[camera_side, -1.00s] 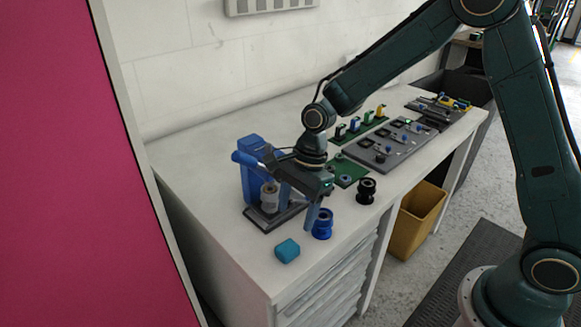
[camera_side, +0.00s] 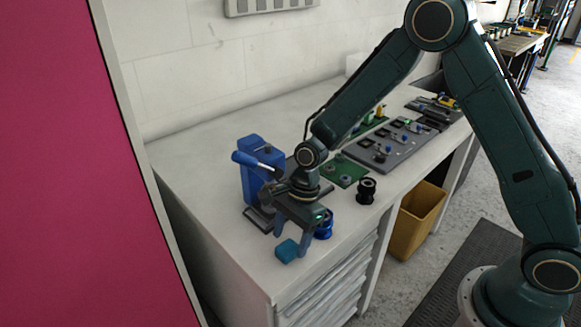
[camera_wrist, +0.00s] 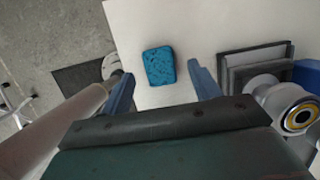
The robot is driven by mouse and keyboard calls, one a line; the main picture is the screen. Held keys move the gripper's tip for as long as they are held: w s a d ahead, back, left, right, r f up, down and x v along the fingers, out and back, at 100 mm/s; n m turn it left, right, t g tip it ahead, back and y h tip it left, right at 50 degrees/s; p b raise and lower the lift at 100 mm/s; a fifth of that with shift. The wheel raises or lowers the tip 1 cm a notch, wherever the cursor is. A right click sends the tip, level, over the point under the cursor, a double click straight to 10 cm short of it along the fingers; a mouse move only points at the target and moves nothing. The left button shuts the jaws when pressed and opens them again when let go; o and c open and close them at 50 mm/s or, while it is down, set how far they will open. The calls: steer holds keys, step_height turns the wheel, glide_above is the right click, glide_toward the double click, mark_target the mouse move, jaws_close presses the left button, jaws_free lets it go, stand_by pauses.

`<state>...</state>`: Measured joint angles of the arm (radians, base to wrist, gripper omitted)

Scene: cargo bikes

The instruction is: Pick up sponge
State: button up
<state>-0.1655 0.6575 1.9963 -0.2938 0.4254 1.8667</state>
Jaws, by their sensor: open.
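The sponge (camera_side: 287,251) is a small blue block lying on the white table near its front left corner. In the wrist view my gripper (camera_wrist: 158,78) is open and empty. Whether a finger touches the sponge I cannot tell.
A blue device (camera_side: 258,172) on a dark base stands just behind my gripper. A blue spool (camera_side: 324,229) is partly hidden beside it, and a black spool (camera_side: 366,191) stands farther right. The white table (camera_side: 207,178) is clear at left. A yellow bin (camera_side: 417,222) stands below.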

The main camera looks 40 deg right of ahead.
mark_target(289, 246)
steer(key=shift+x, duration=1.1)
steer(key=c, duration=1.1)
steer(key=shift+o, duration=0.2)
steer(key=shift+r, duration=0.1)
step_height(289, 246, up, 20)
